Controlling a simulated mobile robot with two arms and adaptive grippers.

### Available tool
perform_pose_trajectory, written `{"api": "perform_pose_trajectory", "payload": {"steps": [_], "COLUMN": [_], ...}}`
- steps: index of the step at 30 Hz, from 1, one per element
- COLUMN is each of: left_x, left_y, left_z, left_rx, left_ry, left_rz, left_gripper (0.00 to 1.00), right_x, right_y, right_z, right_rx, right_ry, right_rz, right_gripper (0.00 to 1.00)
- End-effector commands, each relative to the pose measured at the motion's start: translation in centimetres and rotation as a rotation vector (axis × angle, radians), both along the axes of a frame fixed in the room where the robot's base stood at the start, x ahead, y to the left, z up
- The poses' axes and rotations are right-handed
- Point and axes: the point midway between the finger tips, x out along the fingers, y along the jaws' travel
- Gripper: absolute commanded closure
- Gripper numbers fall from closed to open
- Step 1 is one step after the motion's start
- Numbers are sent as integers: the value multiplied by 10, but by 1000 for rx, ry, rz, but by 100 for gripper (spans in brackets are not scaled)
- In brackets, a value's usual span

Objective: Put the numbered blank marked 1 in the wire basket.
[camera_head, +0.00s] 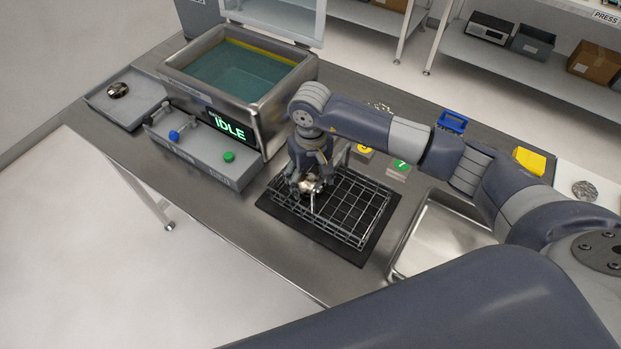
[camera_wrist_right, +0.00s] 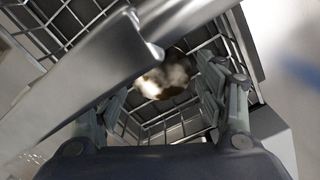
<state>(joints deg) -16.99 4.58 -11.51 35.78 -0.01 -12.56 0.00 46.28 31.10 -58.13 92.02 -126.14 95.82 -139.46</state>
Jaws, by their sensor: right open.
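The wire basket (camera_head: 352,209) stands on a black mat on the steel bench, and its wires fill much of the right wrist view (camera_wrist_right: 62,28). My right gripper (camera_head: 311,186) points down at the basket's left end, with its jaws open. A shiny metal piece (camera_head: 313,183) shows at its fingertips. In the right wrist view a shiny, brownish piece (camera_wrist_right: 165,80) lies between the fingers, against the basket wires. I cannot read a number on it, nor tell whether it rests on the basket floor. My left gripper is not in view.
A green tag (camera_head: 401,164), seemingly marked 1, and a yellow tag (camera_head: 365,149) stand behind the basket. A cleaning tank (camera_head: 285,93) with an IDLE display and a control box (camera_head: 205,150) are to the left.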

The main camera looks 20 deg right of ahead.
Motion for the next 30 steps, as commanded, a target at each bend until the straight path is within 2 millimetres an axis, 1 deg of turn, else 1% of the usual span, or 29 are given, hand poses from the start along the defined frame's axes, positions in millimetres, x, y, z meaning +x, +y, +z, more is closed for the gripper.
{"api": "perform_pose_trajectory", "payload": {"steps": [1,6,12,15,18,21,30], "left_x": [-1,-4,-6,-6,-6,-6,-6], "left_y": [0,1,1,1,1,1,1], "left_z": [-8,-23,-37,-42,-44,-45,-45], "left_rx": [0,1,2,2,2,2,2], "left_ry": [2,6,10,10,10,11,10], "left_rz": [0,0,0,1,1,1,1], "left_gripper": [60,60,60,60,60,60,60], "right_x": [3,3,2,2,1,1,1], "right_y": [0,0,0,0,0,0,0], "right_z": [7,42,82,97,107,112,115], "right_rx": [1,0,1,0,0,1,0], "right_ry": [-10,-12,-9,-8,-5,-5,-3], "right_rz": [2,2,0,1,0,0,0], "right_gripper": [34,34,34,34,34,34,34]}}
